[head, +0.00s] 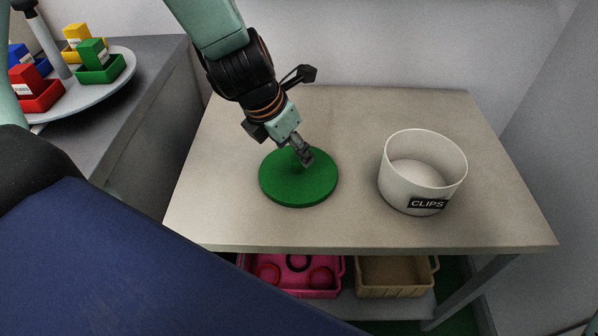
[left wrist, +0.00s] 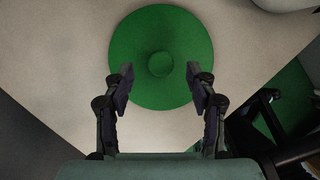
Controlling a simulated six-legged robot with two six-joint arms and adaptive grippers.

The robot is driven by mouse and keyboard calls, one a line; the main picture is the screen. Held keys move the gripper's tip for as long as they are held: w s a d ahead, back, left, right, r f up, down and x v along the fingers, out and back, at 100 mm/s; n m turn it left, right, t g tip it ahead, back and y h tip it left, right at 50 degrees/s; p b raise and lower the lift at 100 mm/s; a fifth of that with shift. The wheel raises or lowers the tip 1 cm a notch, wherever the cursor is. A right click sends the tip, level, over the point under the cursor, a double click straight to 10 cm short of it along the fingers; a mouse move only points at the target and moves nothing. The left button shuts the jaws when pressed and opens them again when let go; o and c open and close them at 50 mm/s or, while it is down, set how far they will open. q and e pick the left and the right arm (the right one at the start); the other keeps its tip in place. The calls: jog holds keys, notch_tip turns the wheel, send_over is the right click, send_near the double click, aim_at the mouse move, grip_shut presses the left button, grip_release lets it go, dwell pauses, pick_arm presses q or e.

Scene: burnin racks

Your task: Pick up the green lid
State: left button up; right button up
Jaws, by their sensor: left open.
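The green lid (head: 292,190) is a flat round disc lying on the table, left of the white tub. In the left wrist view the lid (left wrist: 160,35) has a small round knob (left wrist: 160,64) at its middle. My left gripper (head: 304,160) is above the lid, coming down from the top of the head view, and hides part of it. In the left wrist view my left gripper (left wrist: 160,85) is open, with a finger on either side of the knob's line and nothing between them. I cannot tell the exact height above the lid. My right gripper is not in view.
A white tub (head: 425,165) labelled CLIPS stands open on the table (head: 350,232), right of the lid. A pink basket (head: 334,272) and a tan basket (head: 392,278) sit on the shelf below. At left, a round tray (head: 122,80) holds coloured bins. The table's front is clear.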

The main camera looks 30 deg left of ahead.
aim_at(298, 159)
pick_arm(q)
jog(key=shift+f+b, duration=0.75)
jog(key=b+x, duration=0.2)
jog(key=x, duration=0.1)
jog(key=shift+w+d+f+b, duration=0.1)
jog(key=shift+w+b, duration=0.15)
jog(key=shift+b, duration=0.1)
jog(key=shift+s, duration=0.15)
jog(key=shift+c, duration=1.3)
grip_shut()
